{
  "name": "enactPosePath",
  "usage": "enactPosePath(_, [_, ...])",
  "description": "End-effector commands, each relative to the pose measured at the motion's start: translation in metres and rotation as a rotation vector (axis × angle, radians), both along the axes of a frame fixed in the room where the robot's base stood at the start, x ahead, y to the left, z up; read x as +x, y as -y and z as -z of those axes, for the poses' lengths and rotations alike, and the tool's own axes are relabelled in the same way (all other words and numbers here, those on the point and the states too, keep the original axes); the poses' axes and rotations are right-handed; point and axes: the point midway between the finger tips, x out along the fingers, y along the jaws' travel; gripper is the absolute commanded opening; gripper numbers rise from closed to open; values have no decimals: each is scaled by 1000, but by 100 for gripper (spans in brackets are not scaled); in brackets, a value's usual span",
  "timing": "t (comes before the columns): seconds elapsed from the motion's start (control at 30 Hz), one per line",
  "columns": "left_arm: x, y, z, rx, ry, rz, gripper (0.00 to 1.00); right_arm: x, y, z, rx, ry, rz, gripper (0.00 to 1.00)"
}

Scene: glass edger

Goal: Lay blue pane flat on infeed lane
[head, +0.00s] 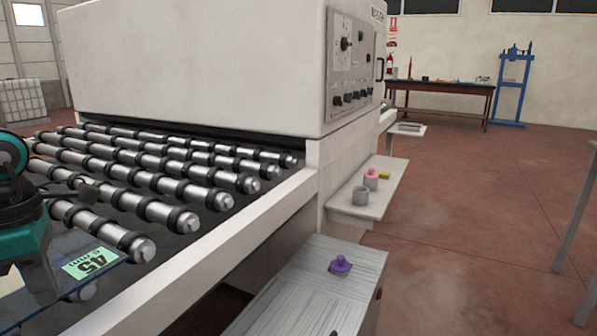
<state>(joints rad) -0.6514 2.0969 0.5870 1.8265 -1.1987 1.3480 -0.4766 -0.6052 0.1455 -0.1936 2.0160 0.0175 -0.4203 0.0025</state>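The blue pane (118,262) is a clear, bluish sheet at the lower left, partly cut off by the picture edge. It carries a green label (90,264) with upside-down print reading 45 and mm. A roller end shows through it. I cannot tell whether it touches the rollers. The infeed lane (150,211) is a bed of steel rollers with black rings, running to the machine's opening. My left gripper (78,192) is dark, at the left edge above the pane beside a teal and black body. Its fingers are unclear and its grip cannot be made out. My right gripper is out of view.
The white edging machine (200,60) stands behind the rollers, with a pale side rail (225,240) along the lane. A grey cabinet (310,290) bears a purple knobbed item (340,264). A side shelf (388,190) holds small items.

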Motion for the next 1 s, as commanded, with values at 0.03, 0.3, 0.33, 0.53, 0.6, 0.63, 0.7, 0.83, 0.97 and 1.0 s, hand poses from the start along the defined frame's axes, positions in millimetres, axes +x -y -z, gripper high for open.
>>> enactPosePath(0.03, [0, 0, 3, 0, 0, 0, 0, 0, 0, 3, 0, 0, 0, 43])
enactPosePath(0.3, [0, 0, 11, 1, -1, 1, 0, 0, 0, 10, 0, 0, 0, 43])
enactPosePath(0.33, [0, 0, 12, 1, -1, 1, 0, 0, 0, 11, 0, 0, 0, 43])
enactPosePath(0.53, [0, 0, 18, 1, -1, 1, 0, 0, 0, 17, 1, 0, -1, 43])
enactPosePath(0.6, [0, 0, 20, 0, 0, 1, 0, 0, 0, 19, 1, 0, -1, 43])
enactPosePath(0.63, [0, 0, 21, 0, 0, 1, 0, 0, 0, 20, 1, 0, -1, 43])
enactPosePath(0.7, [0, 0, 23, 0, 0, 1, 0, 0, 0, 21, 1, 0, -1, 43])
enactPosePath(0.83, [0, 0, 27, 0, 0, 1, 0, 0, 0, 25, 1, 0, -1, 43])
enactPosePath(0.97, [0, 0, 31, 0, 0, 0, 0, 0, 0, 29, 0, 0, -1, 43])
enactPosePath(1.0, [0, 0, 32, 0, 0, 0, 0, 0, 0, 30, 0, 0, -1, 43])
